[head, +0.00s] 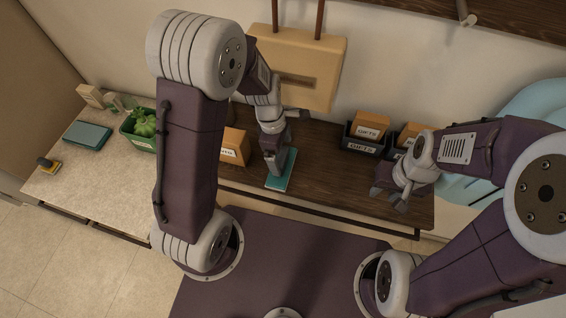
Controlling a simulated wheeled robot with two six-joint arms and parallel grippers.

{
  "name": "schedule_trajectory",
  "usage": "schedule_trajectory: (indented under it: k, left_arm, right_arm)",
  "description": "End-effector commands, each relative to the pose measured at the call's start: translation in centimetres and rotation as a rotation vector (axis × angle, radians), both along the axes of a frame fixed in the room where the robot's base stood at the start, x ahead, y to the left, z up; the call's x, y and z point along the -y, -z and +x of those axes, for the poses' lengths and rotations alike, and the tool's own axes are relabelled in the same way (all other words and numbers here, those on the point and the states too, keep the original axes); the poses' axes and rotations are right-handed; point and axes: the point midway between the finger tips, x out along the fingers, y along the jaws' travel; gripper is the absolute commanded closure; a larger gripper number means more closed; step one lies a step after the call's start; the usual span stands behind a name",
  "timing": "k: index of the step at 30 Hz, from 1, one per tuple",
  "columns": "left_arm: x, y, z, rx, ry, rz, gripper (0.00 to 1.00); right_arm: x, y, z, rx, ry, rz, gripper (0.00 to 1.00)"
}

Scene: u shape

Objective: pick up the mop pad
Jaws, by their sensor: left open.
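A flat teal pad (281,182), which looks like the mop pad, lies on the dark wooden counter near its front edge. My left gripper (278,172) is open and points down right over the pad. Its fingers cover part of the pad, and I cannot tell whether they touch it. My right gripper (389,199) is over the right part of the same counter, away from the pad. Its fingers look spread and empty.
An orange-fronted box (235,147) stands left of the pad. Dark bins with labelled boxes (366,132) stand to the right. The pale counter (100,185) at left holds a green basket (138,142), a teal box (87,135) and a small yellow-based item (49,166).

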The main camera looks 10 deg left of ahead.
Motion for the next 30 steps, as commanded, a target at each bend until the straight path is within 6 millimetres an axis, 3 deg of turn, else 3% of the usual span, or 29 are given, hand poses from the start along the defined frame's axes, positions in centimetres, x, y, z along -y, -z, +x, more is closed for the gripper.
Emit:
schedule_trajectory:
  k: [6, 14, 15, 17, 23, 30]
  left_arm:
    - [0.3, 3.9, 0.0, -0.006, 0.001, 0.002, 0.00]
    - [0.4, 4.5, 0.1, -0.001, 0.000, 0.002, 0.00]
    - [0.4, 4.5, 0.1, -0.002, 0.000, 0.002, 0.03]
    - [0.4, 4.5, 0.1, -0.002, 0.000, 0.002, 0.19]
    - [0.4, 4.5, 0.1, -0.001, 0.000, 0.002, 0.75]
    - [0.4, 4.3, 0.1, -0.001, 0.000, 0.002, 0.76]
  right_arm:
    - [0.0, -0.4, 0.0, 0.000, 0.000, 0.000, 0.66]
    - [0.0, -0.4, 0.0, 0.000, 0.000, 0.000, 0.66]
    - [0.0, -0.4, 0.0, 0.000, 0.000, 0.000, 0.66]
    - [0.0, -0.4, 0.0, 0.000, 0.000, 0.000, 0.66]
    - [0.0, -0.4, 0.0, 0.000, 0.000, 0.000, 0.66]
    - [0.0, -0.4, 0.0, 0.000, 0.000, 0.000, 0.66]
